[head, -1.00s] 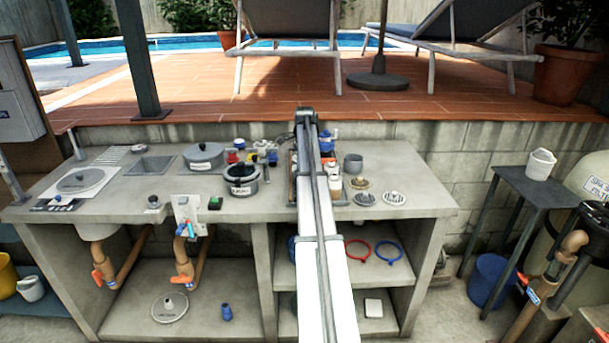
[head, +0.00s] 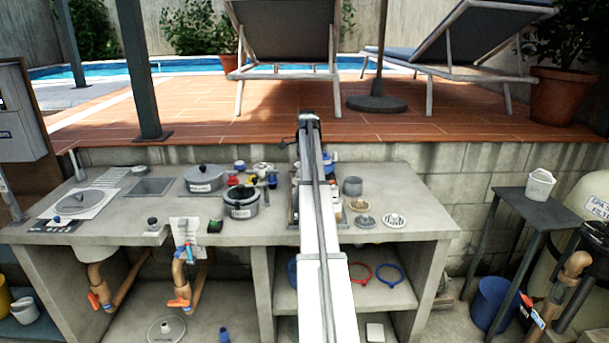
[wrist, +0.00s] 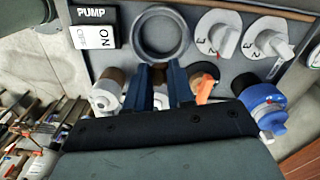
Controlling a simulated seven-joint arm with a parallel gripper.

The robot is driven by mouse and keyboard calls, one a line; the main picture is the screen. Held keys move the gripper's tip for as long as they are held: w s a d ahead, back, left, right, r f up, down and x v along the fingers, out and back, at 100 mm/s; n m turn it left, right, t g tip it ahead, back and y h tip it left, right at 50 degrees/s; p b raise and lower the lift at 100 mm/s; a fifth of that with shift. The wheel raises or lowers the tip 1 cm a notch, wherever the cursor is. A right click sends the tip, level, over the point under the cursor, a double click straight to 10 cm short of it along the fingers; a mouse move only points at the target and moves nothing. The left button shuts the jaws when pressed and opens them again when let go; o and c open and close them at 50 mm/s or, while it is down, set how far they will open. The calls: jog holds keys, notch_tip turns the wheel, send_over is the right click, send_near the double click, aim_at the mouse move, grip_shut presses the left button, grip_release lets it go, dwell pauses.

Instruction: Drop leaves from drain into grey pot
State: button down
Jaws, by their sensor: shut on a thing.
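My gripper (wrist: 160,68) shows its two blue-grey fingers in the wrist view, over a grey panel of dials. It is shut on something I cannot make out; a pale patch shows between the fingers. My own arm hides the gripper in the head view. Round drain grates (head: 394,221) lie on the counter right of my arm; a brownish one (head: 358,206) may hold leaves, too small to tell. A small grey pot (head: 352,186) stands behind them. A larger grey lidded pot (head: 203,179) and a dark-topped grey pot (head: 240,206) stand left of my arm.
The wrist view shows a PUMP switch (wrist: 95,28), a grey ring (wrist: 160,35), white dials (wrist: 219,35) and a blue valve (wrist: 263,100) close to the fingers. The concrete counter (head: 415,200) has bare room at its right end. A dark side table (head: 538,202) holds a white bucket.

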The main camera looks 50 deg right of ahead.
jog(key=s+d, duration=0.3)
jog(key=d, duration=0.7)
jog(key=s+d, duration=0.4)
jog(key=d, duration=0.6)
jog(key=shift+d, duration=0.4)
jog(key=shift+f, duration=0.1)
jog(key=shift+f, duration=1.8)
jog(key=shift+f, duration=0.4)
jog(key=c, duration=0.9)
grip_release()
